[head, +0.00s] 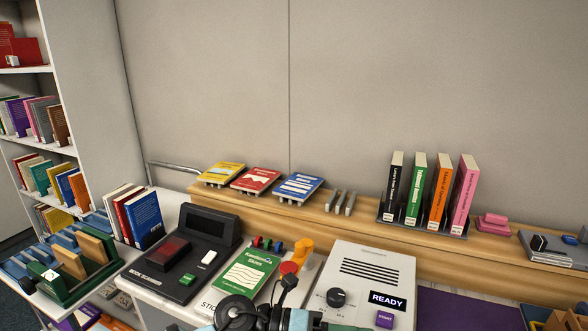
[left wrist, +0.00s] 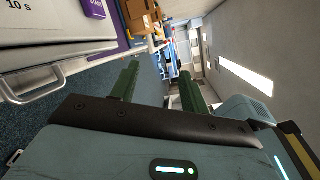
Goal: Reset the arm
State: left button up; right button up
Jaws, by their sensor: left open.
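My left gripper (left wrist: 158,88) shows in the left wrist view with its two dark green fingers apart and nothing between them. It points along the room past the front of the counter, over dark blue carpet. In the head view a dark and light-blue part of my arm shows at the bottom edge, in front of the white READY machine (head: 361,285) and the green book (head: 247,276). The fingers are not clearly visible there. My right gripper is in neither view.
A black scanner (head: 185,255) and a green crate (head: 75,272) stand left. Several books (head: 440,190) stand upright on the wooden ledge; three books (head: 255,180) lie on small stands. In the left wrist view, a metal handle (left wrist: 35,85) juts from the counter front.

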pick_arm(q)
jog(key=s+a+f+n+t+y, duration=0.1)
jog(key=a+f+n+t+y, duration=0.2)
jog(key=a+f+n+t, duration=0.5)
jog(key=s+a+f+n+t+y+p, duration=0.1)
jog(key=s+a+f+n+t+y, duration=0.2)
jog(key=n, duration=1)
jog(key=a+f+n+t+y, duration=0.35)
jog(key=a+n+t, duration=0.3)
jog(key=n, duration=0.35)
jog(key=s+a+f+n+g+y, duration=0.2)
jog(key=s+a+f+n, duration=0.3)
jog(key=s+f, duration=0.3)
jog(key=s+a+f+n+g+y+p, duration=0.1)
jog(key=s+a+f+n+g+y, duration=0.2)
jog(key=s, duration=1.1)
jog(key=a+f+n+g, duration=0.2)
jog(key=a+f, duration=0.2)
jog(key=shift+a+f+y, duration=0.15)
jog(key=shift+f+y, duration=0.2)
jog(key=shift+f, duration=0.05)
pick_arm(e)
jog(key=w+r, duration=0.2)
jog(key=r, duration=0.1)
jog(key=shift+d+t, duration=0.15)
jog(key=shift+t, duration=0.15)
pick_arm(q)
jog(key=shift+w, duration=0.1)
